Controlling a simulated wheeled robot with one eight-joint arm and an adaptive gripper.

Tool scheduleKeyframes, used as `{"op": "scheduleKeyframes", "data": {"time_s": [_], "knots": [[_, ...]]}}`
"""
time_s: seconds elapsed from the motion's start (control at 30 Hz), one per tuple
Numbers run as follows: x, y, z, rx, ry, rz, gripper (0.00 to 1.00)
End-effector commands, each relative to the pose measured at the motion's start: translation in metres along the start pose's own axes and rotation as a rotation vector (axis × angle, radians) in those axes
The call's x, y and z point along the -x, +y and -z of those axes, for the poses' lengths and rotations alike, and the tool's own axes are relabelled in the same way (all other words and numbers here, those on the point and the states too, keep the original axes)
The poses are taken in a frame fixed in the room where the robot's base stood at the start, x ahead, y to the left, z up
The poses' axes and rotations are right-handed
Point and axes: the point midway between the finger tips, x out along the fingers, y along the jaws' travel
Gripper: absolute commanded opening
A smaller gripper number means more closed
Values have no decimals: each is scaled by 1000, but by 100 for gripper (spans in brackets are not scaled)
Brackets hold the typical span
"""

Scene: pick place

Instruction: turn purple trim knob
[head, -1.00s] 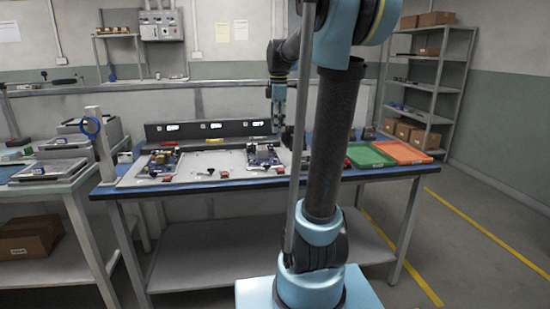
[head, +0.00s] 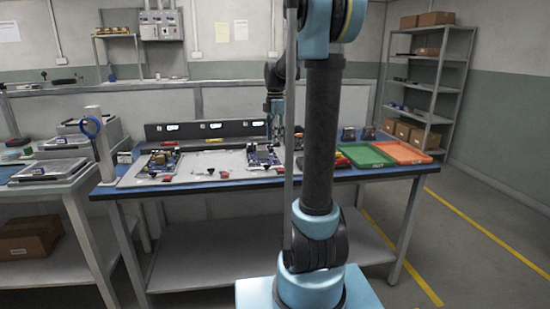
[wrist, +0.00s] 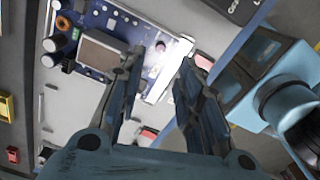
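A blue circuit board (wrist: 125,32) lies under my gripper in the wrist view. The same board (head: 262,159) shows on the right part of the workbench in the head view. A small purple-tinted round spot (wrist: 156,72) on the board, beside a long white strip (wrist: 168,72), looks like the trim knob, though glare makes it hard to make out. My gripper (wrist: 161,64) is open, with its two fingers apart and nothing held. The knob spot shows between the fingertips; I cannot tell whether they touch it. In the head view my gripper (head: 274,138) is over the board.
A second board (head: 160,160) lies to the left on the bench. A green tray (head: 366,155) and an orange tray (head: 401,152) sit to the right. A dark strip panel (head: 205,130) runs along the back.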

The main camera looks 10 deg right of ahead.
Motion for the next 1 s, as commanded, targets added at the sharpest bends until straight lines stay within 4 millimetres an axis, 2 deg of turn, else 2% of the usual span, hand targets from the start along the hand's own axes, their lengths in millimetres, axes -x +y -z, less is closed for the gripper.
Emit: {"op": "scheduleKeyframes", "data": {"time_s": [0.3,0.5,0.7,1.0], "knots": [[-53,0,0,0,0,0,33],[-78,0,0,0,0,0,33],[-90,0,0,0,0,0,33],[-92,0,0,0,0,0,33]]}}
